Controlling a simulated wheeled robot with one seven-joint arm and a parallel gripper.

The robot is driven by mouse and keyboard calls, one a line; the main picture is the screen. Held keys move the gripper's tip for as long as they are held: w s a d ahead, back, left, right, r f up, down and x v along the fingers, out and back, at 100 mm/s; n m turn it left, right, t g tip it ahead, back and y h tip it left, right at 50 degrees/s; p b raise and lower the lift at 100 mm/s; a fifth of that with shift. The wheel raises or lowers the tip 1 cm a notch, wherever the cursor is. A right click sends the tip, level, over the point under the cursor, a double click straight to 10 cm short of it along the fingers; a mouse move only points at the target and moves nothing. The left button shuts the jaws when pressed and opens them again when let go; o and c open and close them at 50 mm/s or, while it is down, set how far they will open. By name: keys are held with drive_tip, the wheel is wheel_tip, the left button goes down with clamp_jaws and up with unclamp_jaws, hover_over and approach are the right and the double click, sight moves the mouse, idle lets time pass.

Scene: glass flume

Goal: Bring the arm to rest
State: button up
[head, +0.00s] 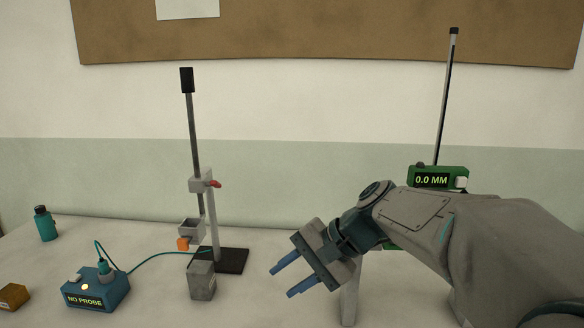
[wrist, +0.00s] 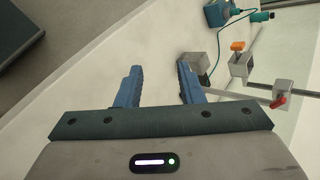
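My gripper (head: 286,276) hangs over the bench at the right of the stand in the head view, with its blue fingers pointing down and left. In the wrist view my gripper (wrist: 157,86) has its two fingers well apart, with nothing between them. My arm reaches in from the right edge of the head view and covers part of the bench and of the green gauge there.
A retort stand (head: 194,130) with a red-knobbed clamp stands left of my gripper, near a grey block (head: 202,281). A blue "NO PROBE" box (head: 96,292), teal bottle (head: 45,224) and brown block (head: 13,297) are further left. A green gauge (head: 438,177) reads 0.0 MM.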

drive_tip(key=s+d+f+n+t+h, duration=0.1)
drive_tip(key=s+d+f+n+h, duration=0.4)
drive_tip(key=s+d+f+h, duration=0.4)
drive_tip(key=s+d+f, duration=0.2)
drive_tip(key=s+d, duration=0.1)
drive_tip(key=d, duration=0.3)
drive_tip(key=shift+s+f+t+b, duration=0.15)
drive_tip(key=shift+s+t+b, duration=0.1)
drive_tip(key=shift+t+b, duration=0.1)
